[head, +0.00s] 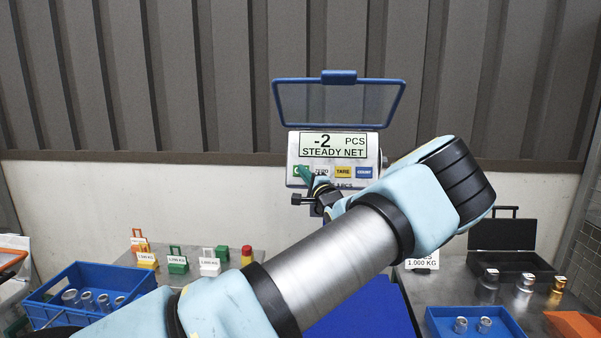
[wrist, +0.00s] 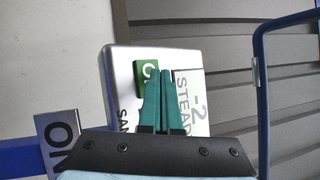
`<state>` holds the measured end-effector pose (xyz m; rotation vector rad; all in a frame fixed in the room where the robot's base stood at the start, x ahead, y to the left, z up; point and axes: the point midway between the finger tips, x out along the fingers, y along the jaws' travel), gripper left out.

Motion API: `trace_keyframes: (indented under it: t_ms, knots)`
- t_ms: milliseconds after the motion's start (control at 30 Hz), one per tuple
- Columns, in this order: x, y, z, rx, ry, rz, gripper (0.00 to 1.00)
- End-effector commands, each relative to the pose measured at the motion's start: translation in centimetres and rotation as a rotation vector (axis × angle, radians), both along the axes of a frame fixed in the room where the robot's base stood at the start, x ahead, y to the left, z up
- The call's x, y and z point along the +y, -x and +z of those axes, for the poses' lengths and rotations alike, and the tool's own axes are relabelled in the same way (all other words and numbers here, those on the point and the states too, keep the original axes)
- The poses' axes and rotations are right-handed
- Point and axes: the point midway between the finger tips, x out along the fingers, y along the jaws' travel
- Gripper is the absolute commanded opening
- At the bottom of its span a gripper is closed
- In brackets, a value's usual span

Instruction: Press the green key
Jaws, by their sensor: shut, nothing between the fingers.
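The green key (wrist: 142,72) is on the pale front panel of the scale (head: 292,150), at the left end of the key row in the head view. The scale's display (head: 332,145) reads -2 PCS, STEADY NET. My gripper (wrist: 160,72) is shut and empty, its teal fingers side by side. In the wrist view the fingertips overlap the edge of the green key nearest the display and hide part of its lettering. I cannot tell whether they touch it. In the head view my fingers and wrist cover part of the key row.
Beside the green key are the yellow TARE key (head: 343,172) and the blue COUNT key (head: 364,172). A blue-framed clear shield (head: 338,103) rises above the scale. A blue crate (head: 62,314) stands at left, a black case (head: 503,238) at right.

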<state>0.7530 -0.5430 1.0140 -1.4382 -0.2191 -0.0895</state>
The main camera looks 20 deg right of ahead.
Motion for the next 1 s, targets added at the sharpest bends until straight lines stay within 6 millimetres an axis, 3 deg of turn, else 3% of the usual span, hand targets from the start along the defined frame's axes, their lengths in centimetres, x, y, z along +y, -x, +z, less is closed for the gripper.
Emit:
trace_keyframes:
  t_ms: [667, 1000]
  knots:
    - [-0.25, -0.46, -0.20, 0.000, 0.000, 0.000, 0.00]
    - [0.12, 0.35, 0.29, 0.000, 0.002, 0.000, 0.00]
